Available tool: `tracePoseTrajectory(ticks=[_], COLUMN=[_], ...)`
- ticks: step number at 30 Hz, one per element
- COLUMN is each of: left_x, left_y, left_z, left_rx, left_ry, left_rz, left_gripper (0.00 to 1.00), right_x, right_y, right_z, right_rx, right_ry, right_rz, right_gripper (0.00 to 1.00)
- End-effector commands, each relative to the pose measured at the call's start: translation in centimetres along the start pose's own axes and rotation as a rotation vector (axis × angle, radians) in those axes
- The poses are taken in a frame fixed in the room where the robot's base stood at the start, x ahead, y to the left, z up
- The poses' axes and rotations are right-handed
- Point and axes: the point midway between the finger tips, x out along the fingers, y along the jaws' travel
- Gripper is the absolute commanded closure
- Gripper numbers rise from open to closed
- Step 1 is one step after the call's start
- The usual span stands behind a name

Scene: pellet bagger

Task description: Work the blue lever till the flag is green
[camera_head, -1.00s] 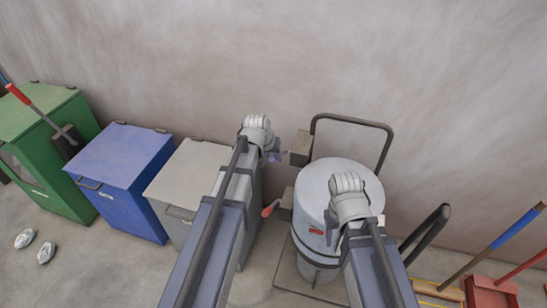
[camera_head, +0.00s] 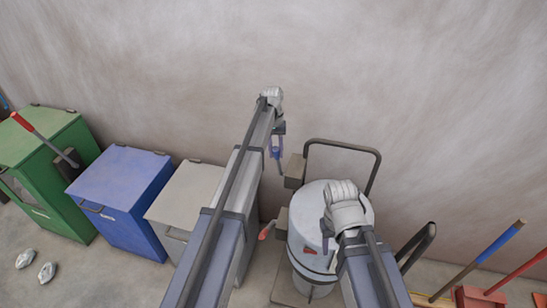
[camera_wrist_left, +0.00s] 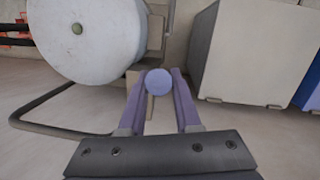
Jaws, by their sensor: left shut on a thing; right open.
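The blue lever's round knob (camera_wrist_left: 158,82) sits between the fingers of my left gripper (camera_wrist_left: 158,98) in the left wrist view. My left gripper also shows in the head view (camera_head: 277,150), beside a grey-brown box (camera_head: 295,170), shut on the knob. The lever's shaft is mostly hidden. No green flag is visible. A red piece (camera_head: 267,230) sticks out left of the drum, and a small red mark (camera_head: 309,250) is on the drum's side; I cannot tell whether either is the flag. My right gripper (camera_head: 327,236) is open and empty above the drum.
The pale grey drum (camera_head: 312,222) stands on a base with a dark tubular frame (camera_head: 345,146) behind it. Grey (camera_head: 190,193), blue (camera_head: 120,176) and green (camera_head: 44,139) bins stand to the left. Long-handled tools (camera_head: 500,242) lean at the right. The wall is behind.

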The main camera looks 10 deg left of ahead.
Motion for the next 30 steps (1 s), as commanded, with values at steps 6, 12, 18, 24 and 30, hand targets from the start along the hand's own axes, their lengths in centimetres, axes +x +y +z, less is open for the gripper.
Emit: tracePoseTrajectory(ticks=[6,12,18,24,30], left_x=[-0.61,-0.68,-0.67,-0.67,-0.67], left_y=[0.36,0.38,0.37,0.35,0.31], left_z=[-1.30,-1.34,-1.31,-1.29,-1.25], left_rx=[-0.005,-0.006,-0.006,-0.006,-0.006], left_ry=[-0.047,-0.058,-0.057,-0.058,-0.058], left_rz=[-0.008,-0.010,-0.010,-0.010,-0.010], left_gripper=[1.00,1.00,1.00,0.52,0.38], right_x=[-0.28,-0.30,-0.30,-0.30,-0.31], right_y=[0.03,0.03,0.03,0.03,0.03], right_z=[0.02,0.02,0.02,0.02,0.02], right_rx=[0.000,0.000,0.000,0.000,0.000], right_ry=[0.000,0.000,0.000,0.000,0.000], right_rz=[0.000,0.000,0.000,0.000,0.000], right_gripper=[0.50,0.50,0.50,0.50,0.50])
